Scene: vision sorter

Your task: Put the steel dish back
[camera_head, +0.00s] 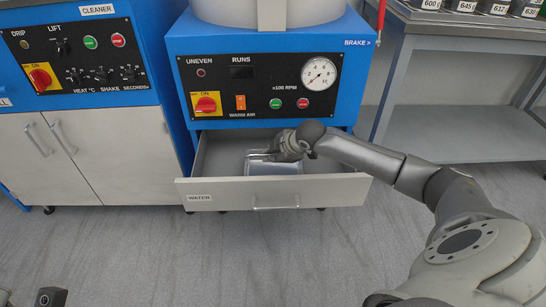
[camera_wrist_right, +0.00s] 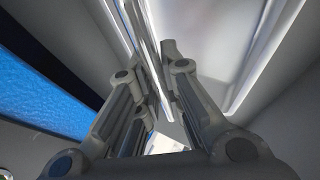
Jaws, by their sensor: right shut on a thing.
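The steel dish (camera_head: 275,168) is a shallow, shiny rectangular tray inside the open drawer (camera_head: 330,188) labelled WATER. My right gripper (camera_head: 262,155) reaches into the drawer from the right and is shut on the dish's edge. In the right wrist view the dish's bright wall (camera_wrist_right: 152,32) runs between the two fingers (camera_wrist_right: 160,75). The gripper hides part of the dish's far right side. I cannot tell whether the dish rests on the drawer floor. Small grey parts at the bottom left of the head view seem to be my left gripper; its jaws cannot be made out.
The blue spinner machine (camera_head: 330,50) with dial and switches stands directly above the drawer. A blue cleaner unit (camera_head: 90,45) over a white cabinet (camera_head: 95,160) is at left. A grey shelf bench (camera_head: 450,130) is at right. The floor in front is clear.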

